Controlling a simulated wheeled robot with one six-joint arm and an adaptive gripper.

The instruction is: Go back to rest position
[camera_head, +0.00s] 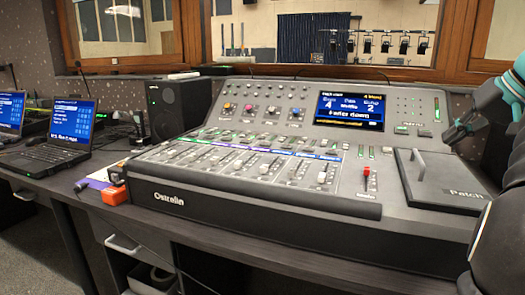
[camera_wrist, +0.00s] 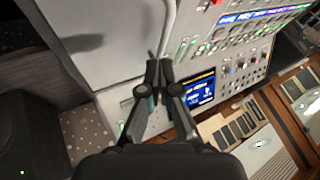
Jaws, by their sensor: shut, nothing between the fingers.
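My gripper (camera_head: 460,130) is at the right of the head view, above the right end of the mixing console (camera_head: 260,205), apart from the faders. In the wrist view my gripper (camera_wrist: 158,75) has its fingertips together with nothing between them. The red fader (camera_head: 366,178) stands at the right end of the fader row, near the front edge. The console screen (camera_head: 353,111) reads "Fader down" in the head view. The screen also shows in the wrist view (camera_wrist: 201,90).
A patch cover (camera_head: 445,180) with a handle lies at the console's right. A speaker (camera_head: 178,106) and a laptop (camera_head: 62,135) stand on the left. An orange box (camera_head: 115,195) sits by the console's left corner. A wood-framed window is behind.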

